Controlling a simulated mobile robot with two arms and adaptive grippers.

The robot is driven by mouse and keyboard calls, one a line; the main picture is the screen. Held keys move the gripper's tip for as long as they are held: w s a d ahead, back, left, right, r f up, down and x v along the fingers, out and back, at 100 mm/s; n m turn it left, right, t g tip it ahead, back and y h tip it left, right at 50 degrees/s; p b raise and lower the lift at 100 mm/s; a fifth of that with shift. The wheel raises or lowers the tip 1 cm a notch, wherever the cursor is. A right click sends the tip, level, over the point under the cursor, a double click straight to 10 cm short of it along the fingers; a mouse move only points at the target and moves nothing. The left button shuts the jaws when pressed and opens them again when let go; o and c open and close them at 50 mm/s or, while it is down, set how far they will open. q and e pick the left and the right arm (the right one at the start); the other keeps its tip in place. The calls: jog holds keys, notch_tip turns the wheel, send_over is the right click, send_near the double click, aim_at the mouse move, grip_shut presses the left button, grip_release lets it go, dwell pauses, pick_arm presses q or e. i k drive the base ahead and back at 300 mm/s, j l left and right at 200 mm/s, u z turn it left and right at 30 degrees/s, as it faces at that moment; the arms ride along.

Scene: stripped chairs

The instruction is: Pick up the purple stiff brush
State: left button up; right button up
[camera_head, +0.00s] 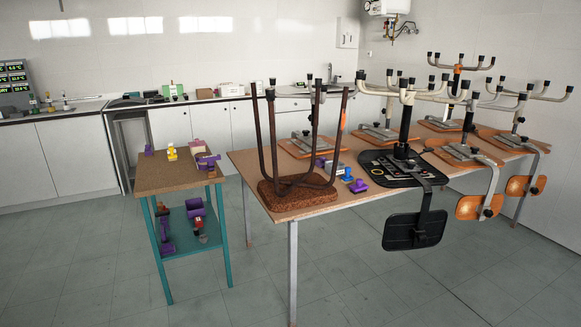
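Several small purple things are in view, and they are too small for me to tell which is the stiff brush. One purple piece (358,186) lies on the large wooden table (262,163), beside a blue piece (347,175). Another purple piece (208,162) is at the right edge of the small side table (165,178). On the side table's lower shelf (184,237) are a purple container-like thing (194,207) and a tall purple thing (166,235). Neither of my grippers is in view.
Upturned chairs crowd the large table; a brown-seated one (297,196) is nearest, and a black seat back (414,230) hangs over the front edge. A yellow thing (171,151) stands on the side table. The near floor (240,290) is clear.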

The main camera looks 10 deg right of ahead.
aim_at(359, 186)
jog(key=i+l+z, duration=0.2)
jog(key=i+z, duration=0.15)
jog(key=i, duration=0.35)
jog(key=i+z, duration=0.3)
jog(key=i, duration=0.45)
